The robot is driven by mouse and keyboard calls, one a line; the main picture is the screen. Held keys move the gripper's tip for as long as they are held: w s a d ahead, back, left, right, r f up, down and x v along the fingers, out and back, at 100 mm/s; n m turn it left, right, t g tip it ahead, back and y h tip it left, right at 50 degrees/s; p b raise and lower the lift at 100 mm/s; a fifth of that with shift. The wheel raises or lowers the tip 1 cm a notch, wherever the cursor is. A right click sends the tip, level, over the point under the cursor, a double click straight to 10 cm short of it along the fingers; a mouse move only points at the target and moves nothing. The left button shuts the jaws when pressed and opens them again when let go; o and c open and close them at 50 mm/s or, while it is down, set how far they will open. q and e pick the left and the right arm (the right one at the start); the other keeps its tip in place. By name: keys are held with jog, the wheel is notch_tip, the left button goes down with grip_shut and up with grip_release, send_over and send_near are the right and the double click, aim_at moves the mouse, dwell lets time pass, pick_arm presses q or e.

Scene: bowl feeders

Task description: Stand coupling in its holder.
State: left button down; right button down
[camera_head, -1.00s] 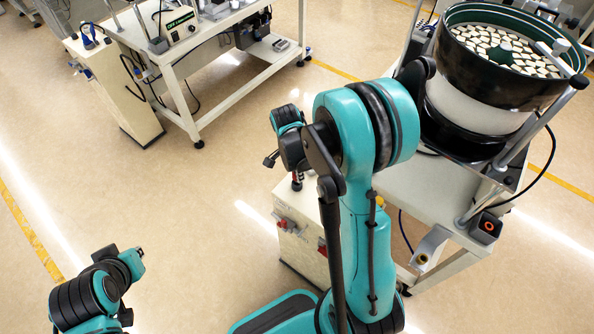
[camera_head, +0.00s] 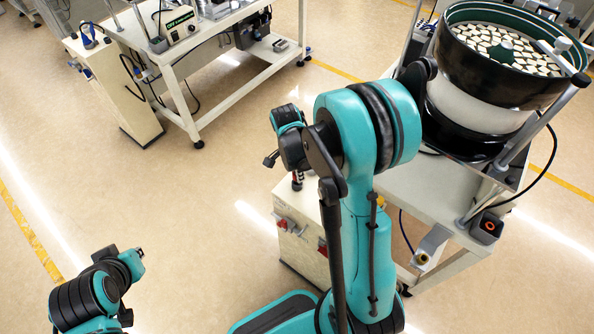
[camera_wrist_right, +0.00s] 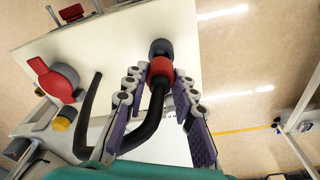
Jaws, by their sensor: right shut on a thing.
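The coupling (camera_wrist_right: 160,70) has a red collar and a dark grey end, with a curved black hose running from it. My right gripper (camera_wrist_right: 159,77) is shut on it, one finger on each side of the collar. I cannot tell which fitting is the holder. My left arm shows at lower left, but its gripper is not visible.
A bowl feeder (camera_head: 480,120) full of light parts stands on a pale table at right. A dark fitting with an orange ring (camera_head: 488,227) sits at its edge. A workbench (camera_head: 235,38) stands behind; open floor lies between.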

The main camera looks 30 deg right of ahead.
jog(key=shift+f+b, duration=1.25)
jog(key=shift+f, duration=0.1)
dwell(0.6)
jog(key=c, duration=1)
grip_release()
jog(key=shift+o, duration=0.2)
jog(key=shift+r, duration=0.15)
jog(key=shift+a+r+p, duration=0.2)
jog(key=shift+r+p, duration=1.15)
jog(key=shift+r, duration=0.45)
jog(key=shift+a+r+p, duration=0.15)
jog(key=shift+r+p, duration=1.15)
jog(key=shift+r, duration=0.45)
jog(key=shift+r+p, duration=1.45)
jog(key=shift+r, duration=0.55)
